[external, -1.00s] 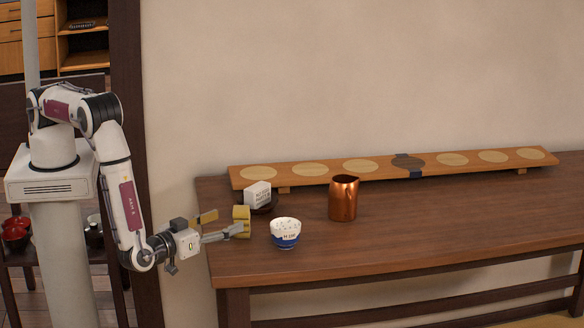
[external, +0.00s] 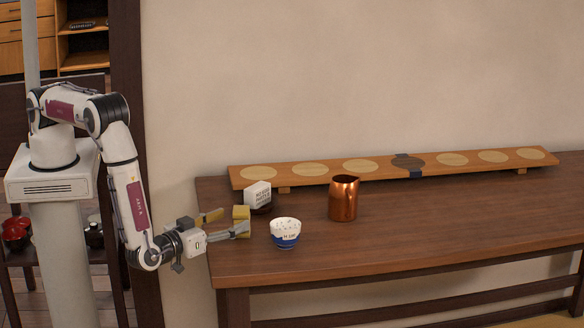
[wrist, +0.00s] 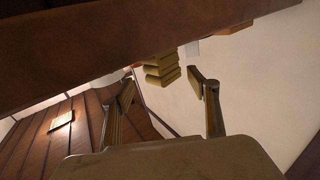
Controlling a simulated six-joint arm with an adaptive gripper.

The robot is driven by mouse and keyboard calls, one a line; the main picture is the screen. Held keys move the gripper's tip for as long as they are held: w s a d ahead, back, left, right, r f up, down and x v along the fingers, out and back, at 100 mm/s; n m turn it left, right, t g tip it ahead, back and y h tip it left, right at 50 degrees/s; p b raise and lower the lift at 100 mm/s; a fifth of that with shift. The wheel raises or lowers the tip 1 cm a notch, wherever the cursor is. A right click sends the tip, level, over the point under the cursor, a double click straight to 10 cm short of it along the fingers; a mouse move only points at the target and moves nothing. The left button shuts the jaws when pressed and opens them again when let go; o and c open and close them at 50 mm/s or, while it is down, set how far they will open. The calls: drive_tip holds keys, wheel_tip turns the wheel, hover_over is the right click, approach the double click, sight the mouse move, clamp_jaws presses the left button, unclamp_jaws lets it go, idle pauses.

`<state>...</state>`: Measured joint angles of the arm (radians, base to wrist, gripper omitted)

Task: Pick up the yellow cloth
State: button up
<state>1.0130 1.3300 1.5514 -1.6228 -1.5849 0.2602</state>
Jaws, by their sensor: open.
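The yellow cloth (external: 241,212) is a folded, stacked bundle at the left end of the wooden table. In the wrist view the cloth (wrist: 161,72) shows as yellow layers, ahead of and between my fingertips. My gripper (external: 235,220) is open at the table's left edge, one finger on the far side and one on the near side. The near finger hides the lower part of the cloth in the external view. My gripper (wrist: 162,86) holds nothing in the wrist view. I cannot tell whether a finger touches the cloth.
A blue and white bowl (external: 285,235) stands just right of the cloth. A white labelled block (external: 257,193) on a dark dish is just behind it. A copper pitcher (external: 343,199) and a long board with pale discs (external: 312,169) are farther away. The table's right side (external: 450,220) is clear.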

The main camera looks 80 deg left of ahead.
sight(241, 216)
drive_tip(key=shift+x, duration=2.6)
drive_tip(key=shift+s+a+f, duration=0.1)
drive_tip(key=shift+s+a, duration=0.05)
drive_tip(key=shift+a, duration=0.05)
drive_tip(key=c, duration=1.2)
